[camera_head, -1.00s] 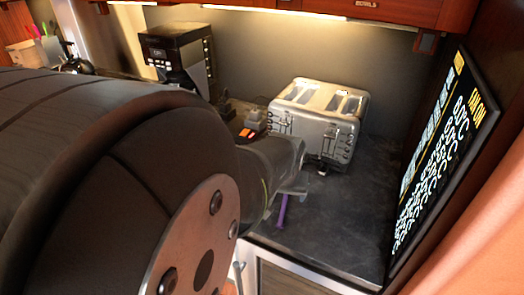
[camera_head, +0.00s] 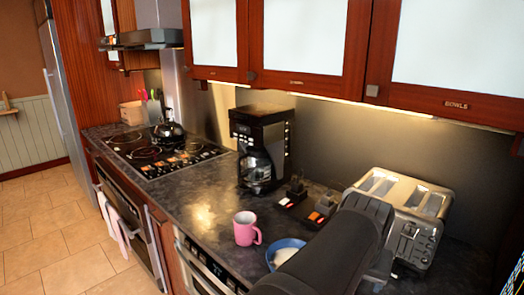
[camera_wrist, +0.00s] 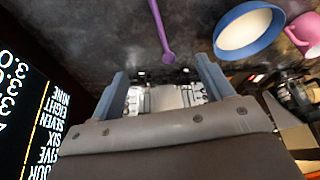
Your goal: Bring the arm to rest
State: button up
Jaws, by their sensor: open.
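My gripper (camera_wrist: 159,68) is open and empty in the wrist view, its two blue-grey fingers set wide apart. The silver toaster (camera_wrist: 165,98) shows beyond, between the fingers. In the head view my dark arm enters from the bottom and reaches over the counter (camera_head: 205,205) in front of the toaster (camera_head: 405,215). My fingertips cannot be made out there. A purple utensil (camera_wrist: 161,30) lies on the counter in the wrist view, apart from the fingers.
A pink mug (camera_head: 246,230) and a blue-rimmed bowl (camera_head: 284,248) stand near the counter edge; my arm partly covers the bowl. A black coffee maker (camera_head: 262,150) stands behind. A kettle (camera_head: 168,131) sits on the stove (camera_head: 150,155). Cabinets (camera_head: 300,40) hang above.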

jog(key=shift+f, duration=0.1)
jog(key=x, duration=1.7)
jog(key=v, duration=1.7)
jog(key=x, duration=1.7)
jog(key=shift+f, duration=0.1)
notch_tip(320, 180, up, 9)
jog(key=w+a+r+n+g+y, duration=0.1)
jog(key=w+a+n, duration=0.3)
jog(key=w+n, duration=0.4)
jog(key=shift+w+a+r+y, duration=0.15)
jog(key=shift+a+r+y, duration=0.2)
jog(key=shift+r+y, duration=0.35)
jog(key=shift+f, duration=0.15)
